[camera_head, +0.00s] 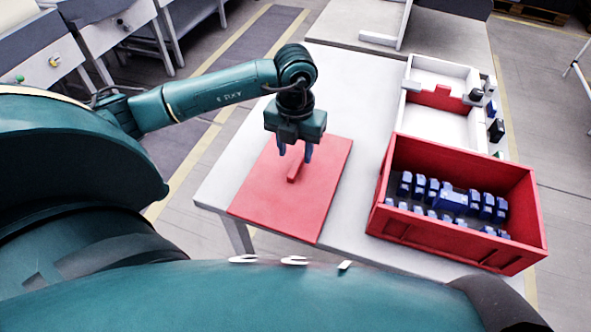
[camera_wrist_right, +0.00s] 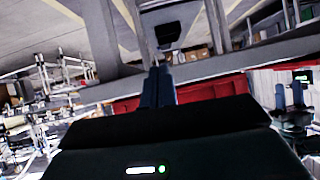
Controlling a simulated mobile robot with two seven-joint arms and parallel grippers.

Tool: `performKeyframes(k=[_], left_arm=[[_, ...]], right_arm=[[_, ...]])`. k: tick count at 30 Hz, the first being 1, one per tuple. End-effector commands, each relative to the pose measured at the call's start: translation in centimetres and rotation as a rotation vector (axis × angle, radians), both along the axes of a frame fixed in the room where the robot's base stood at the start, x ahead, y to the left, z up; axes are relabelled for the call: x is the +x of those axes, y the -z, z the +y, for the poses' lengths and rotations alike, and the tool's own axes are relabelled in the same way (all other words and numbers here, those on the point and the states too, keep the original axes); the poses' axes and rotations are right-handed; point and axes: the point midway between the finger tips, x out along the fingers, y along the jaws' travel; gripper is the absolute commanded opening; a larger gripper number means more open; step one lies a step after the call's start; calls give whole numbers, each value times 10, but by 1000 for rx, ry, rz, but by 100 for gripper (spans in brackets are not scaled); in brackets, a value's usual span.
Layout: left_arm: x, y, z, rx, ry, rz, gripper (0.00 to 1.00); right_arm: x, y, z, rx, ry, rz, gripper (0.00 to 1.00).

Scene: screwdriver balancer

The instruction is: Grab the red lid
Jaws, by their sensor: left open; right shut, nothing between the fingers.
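The red lid (camera_head: 277,209) is a flat panel with a small raised handle (camera_head: 296,171), lying on the light table in the head view. My left gripper (camera_head: 296,153) points down over the far part of the lid. Its two blue fingers are apart, just behind and above the handle in the picture; I cannot tell whether they touch it. My right gripper (camera_wrist_right: 158,84) shows only in the right wrist view, its blue fingers together with nothing between them. A red surface shows behind them there, and I cannot tell whether it is the lid.
A red crate (camera_head: 440,245) holding several blue parts stands right of the lid on the table (camera_head: 345,85). Behind it is a white tray (camera_head: 432,120) with red and dark items at its edges. Bare table lies behind the lid and between lid and crate.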

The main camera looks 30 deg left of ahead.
Motion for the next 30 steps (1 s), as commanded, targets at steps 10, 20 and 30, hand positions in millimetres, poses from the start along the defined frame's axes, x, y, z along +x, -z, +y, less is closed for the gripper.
performKeyframes(k=[10, 20, 30], left_arm=[[3, 44, 2, -1, 0, 3, 42], [4, 53, 2, -1, 1, 0, 42], [4, 52, 2, -1, 1, 0, 15]], right_arm=[[-2, 0, -2, 2, 18, 21, 0], [0, 0, -3, -1, 19, 19, 0], [2, -2, -3, -3, 17, 12, 0]])
